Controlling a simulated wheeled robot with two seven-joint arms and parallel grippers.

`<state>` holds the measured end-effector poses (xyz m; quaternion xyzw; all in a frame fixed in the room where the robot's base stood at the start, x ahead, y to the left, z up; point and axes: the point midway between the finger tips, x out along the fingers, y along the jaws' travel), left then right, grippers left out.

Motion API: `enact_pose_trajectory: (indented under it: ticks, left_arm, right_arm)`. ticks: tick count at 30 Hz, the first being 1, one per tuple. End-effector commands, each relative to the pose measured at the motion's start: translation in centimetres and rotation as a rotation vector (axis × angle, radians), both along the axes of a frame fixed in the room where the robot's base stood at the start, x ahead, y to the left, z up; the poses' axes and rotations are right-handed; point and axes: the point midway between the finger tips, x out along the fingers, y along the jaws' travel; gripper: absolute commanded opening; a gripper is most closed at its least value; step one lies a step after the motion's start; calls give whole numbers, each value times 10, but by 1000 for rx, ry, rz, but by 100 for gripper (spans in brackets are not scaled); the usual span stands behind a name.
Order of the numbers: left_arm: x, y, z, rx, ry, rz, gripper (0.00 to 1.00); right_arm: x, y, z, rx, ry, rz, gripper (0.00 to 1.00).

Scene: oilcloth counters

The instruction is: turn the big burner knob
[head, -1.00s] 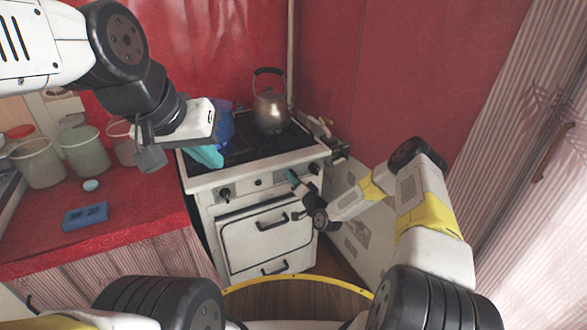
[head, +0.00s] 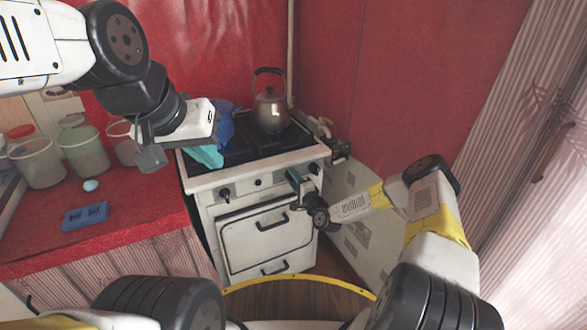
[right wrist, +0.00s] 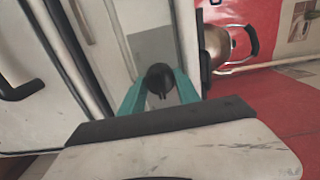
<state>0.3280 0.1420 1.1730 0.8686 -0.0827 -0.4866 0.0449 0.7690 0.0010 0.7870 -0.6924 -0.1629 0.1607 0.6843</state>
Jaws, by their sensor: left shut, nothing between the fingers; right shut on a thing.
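The white stove (head: 265,172) has dark knobs along its front panel. A black round knob (right wrist: 160,82) with a ridge sits between the teal fingers of my right gripper (right wrist: 160,98) in the right wrist view, and the gripper is shut on it. In the head view my right gripper (head: 294,177) is at the right part of the panel, and its fingers hide the held knob. A left knob (head: 225,195), a smaller middle knob (head: 258,182) and a knob at the right end (head: 314,168) show. My left gripper (head: 207,156) is shut and empty, over the stove's left front.
A metal kettle (head: 270,112) stands at the back of the hob. A blue object (head: 225,127) is partly hidden behind my left gripper. Jars, a blue block (head: 85,216) and a small pale round object (head: 90,186) are on the red counter (head: 130,215).

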Motion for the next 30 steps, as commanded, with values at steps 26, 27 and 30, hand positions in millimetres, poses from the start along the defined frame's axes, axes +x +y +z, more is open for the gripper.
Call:
enact_pose_trajectory:
  ticks: [26,27,30]
  left_arm:
    - [0,0,0,0,0,0,0]
    - [0,0,0,0,0,0,0]
    - [0,0,0,0,0,0,0]
  right_arm:
    - [0,0,1,12,4,0,60]
    - [0,0,1,12,4,0,60]
    - [0,0,1,11,2,0,60]
